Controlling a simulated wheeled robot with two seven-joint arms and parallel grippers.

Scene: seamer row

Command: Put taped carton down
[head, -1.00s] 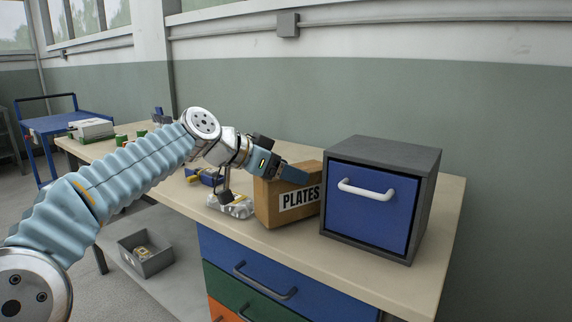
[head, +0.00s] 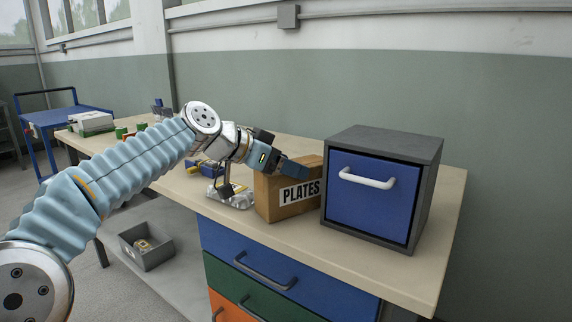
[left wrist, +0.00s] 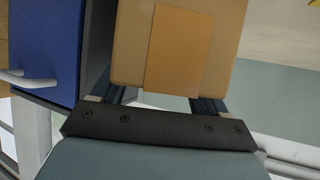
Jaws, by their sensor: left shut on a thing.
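The taped carton (head: 286,207) is a brown box with a white label reading PLATES. It stands upright on the workbench, just left of the grey cabinet with the blue drawer front. My left gripper (head: 283,166) reaches it from the upper left, and its jaws are shut on the carton near the top. In the left wrist view the carton (left wrist: 222,40) fills the top middle between the two fingers, with a darker tape strip (left wrist: 178,50) down its face. I cannot tell whether the carton's base fully touches the bench. My right gripper is not in view.
The grey cabinet (head: 431,190) stands close on the carton's right. The workbench (head: 330,247) is bare in front. A grey bin (head: 158,257) sits below, and a blue cart (head: 45,118) stands far left.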

